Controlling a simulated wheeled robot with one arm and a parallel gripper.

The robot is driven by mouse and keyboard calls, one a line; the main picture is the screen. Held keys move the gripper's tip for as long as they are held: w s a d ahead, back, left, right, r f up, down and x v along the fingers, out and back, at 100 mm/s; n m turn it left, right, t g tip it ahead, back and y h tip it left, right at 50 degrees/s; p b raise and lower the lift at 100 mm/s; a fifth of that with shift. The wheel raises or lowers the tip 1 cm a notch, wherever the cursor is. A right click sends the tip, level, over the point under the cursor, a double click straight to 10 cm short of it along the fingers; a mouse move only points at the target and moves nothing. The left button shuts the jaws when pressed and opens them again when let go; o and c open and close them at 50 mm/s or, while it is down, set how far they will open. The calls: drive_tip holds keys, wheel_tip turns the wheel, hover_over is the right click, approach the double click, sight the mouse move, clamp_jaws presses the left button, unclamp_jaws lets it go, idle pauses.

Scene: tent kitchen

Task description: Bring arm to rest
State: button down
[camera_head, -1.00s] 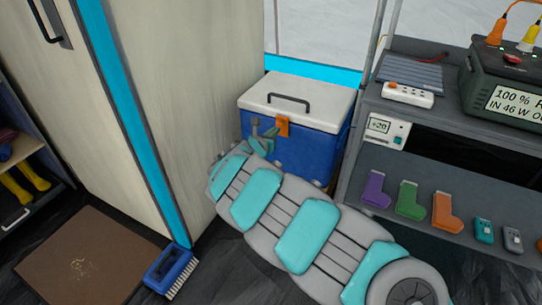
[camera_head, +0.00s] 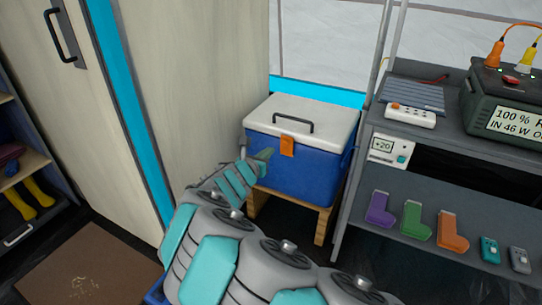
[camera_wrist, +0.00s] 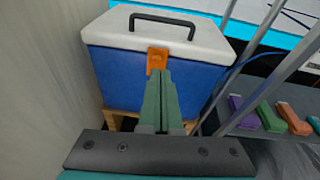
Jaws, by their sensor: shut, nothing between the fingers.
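My arm reaches from the bottom of the head view toward a blue cooler box. My gripper (camera_head: 264,155) is shut and empty in front of the cooler (camera_head: 302,168). In the wrist view my gripper (camera_wrist: 158,75) points at the cooler's front (camera_wrist: 115,75), and its tips overlap the lower part of the orange latch (camera_wrist: 157,56). I cannot tell whether they touch it. The cooler has a white lid, closed, with a dark handle. It stands on a low wooden stand.
A grey shelf (camera_head: 440,235) on the right holds purple, green and orange socks and small devices; above are a power strip (camera_head: 410,115) and a power station (camera_head: 508,108). A tall pale cabinet (camera_head: 195,75) stands close on the left. A brown mat (camera_head: 85,270) lies on the floor.

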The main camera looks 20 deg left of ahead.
drive_tip(key=shift+s+r, duration=0.55)
drive_tip(key=shift+r, duration=0.05)
